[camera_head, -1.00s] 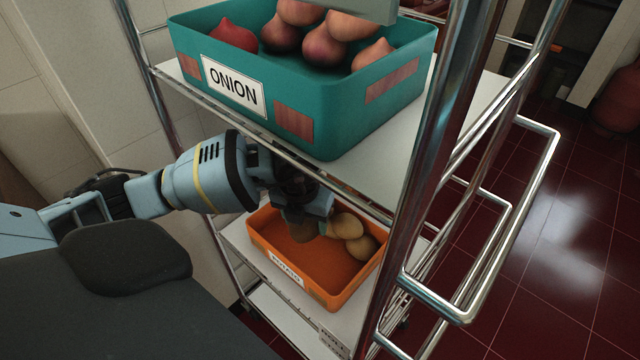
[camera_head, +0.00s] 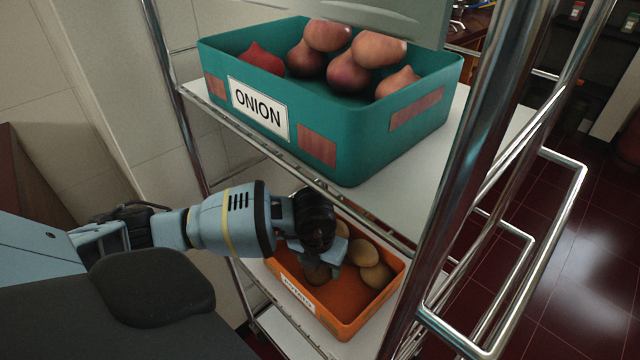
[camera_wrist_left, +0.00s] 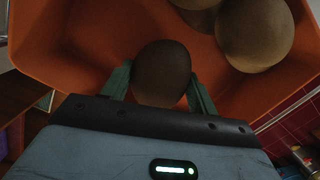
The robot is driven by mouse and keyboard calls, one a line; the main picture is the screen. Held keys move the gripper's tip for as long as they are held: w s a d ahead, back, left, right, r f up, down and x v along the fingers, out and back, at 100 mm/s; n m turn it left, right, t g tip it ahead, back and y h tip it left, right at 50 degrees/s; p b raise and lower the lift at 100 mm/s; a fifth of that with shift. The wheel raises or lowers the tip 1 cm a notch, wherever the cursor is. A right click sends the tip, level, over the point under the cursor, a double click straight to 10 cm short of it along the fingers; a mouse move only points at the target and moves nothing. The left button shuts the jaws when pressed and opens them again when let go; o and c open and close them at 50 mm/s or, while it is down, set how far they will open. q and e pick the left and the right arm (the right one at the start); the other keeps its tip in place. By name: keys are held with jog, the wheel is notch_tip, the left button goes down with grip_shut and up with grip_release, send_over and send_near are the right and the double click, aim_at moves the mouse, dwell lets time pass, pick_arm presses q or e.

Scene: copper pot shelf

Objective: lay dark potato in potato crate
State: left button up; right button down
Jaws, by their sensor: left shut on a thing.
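The dark potato (camera_wrist_left: 161,73) is between the two fingers of my left gripper (camera_wrist_left: 160,84) in the left wrist view. In the head view the left gripper (camera_head: 318,266) is inside the orange potato crate (camera_head: 347,325), and the dark potato (camera_head: 317,273) shows just below it. The gripper is shut on the potato. The crate stands on the lower shelf, and several lighter potatoes (camera_head: 375,276) lie at its right and back. I cannot tell whether the dark potato touches the crate floor. My right gripper is not in view.
A teal onion crate (camera_head: 365,150) with several onions stands on the upper shelf (camera_head: 400,185), directly above the potato crate. A chrome post (camera_head: 465,170) stands to the right. The front part of the potato crate is clear.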

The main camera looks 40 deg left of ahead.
pick_arm(q)
jog(key=shift+f, duration=1.3)
jog(key=shift+f, duration=0.1)
jog(key=o, duration=1.1)
jog(key=r, duration=0.3)
jog(key=r+p, duration=0.1)
jog(key=r, duration=0.3)
jog(key=s+r, duration=0.1)
jog(key=r, duration=0.3)
jog(key=shift+d, duration=0.2)
jog(key=shift+s+r+p, duration=0.2)
jog(key=shift+r+p, duration=0.1)
jog(key=shift+r, duration=0.3)
